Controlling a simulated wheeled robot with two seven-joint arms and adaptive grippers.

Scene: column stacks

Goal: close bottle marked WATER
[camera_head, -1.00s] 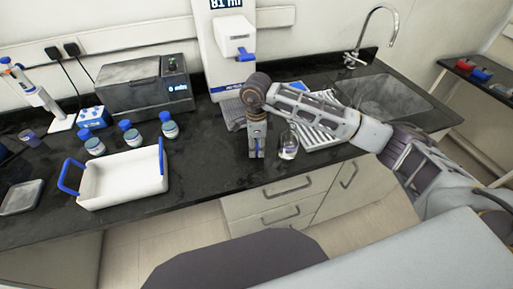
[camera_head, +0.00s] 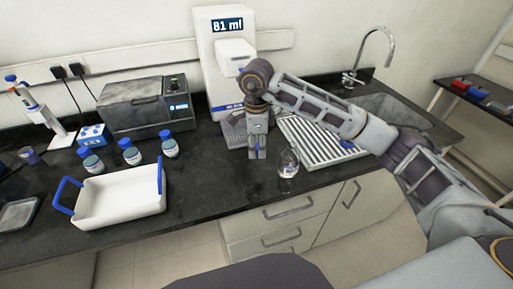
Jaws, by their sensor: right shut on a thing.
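An uncapped clear bottle (camera_head: 288,163) with a label stands upright near the counter's front edge; the label is too small to read. My right gripper (camera_head: 257,153) points down just left of it, shut on a small blue thing that looks like a cap, mostly hidden between the fingers. The gripper and bottle are apart. Three bottles with blue caps stand at the left: a left one (camera_head: 92,161), a middle one (camera_head: 131,152) and a right one (camera_head: 169,145). Their labels are not readable either. My left gripper is not in view.
A white tray with blue handles (camera_head: 120,203) stands at the front left. A dispenser reading 81 ml (camera_head: 221,80) stands behind my right gripper. A ribbed drainer (camera_head: 310,143) lies right of it, before the sink (camera_head: 395,105). The counter (camera_head: 215,180) is clear between tray and bottle.

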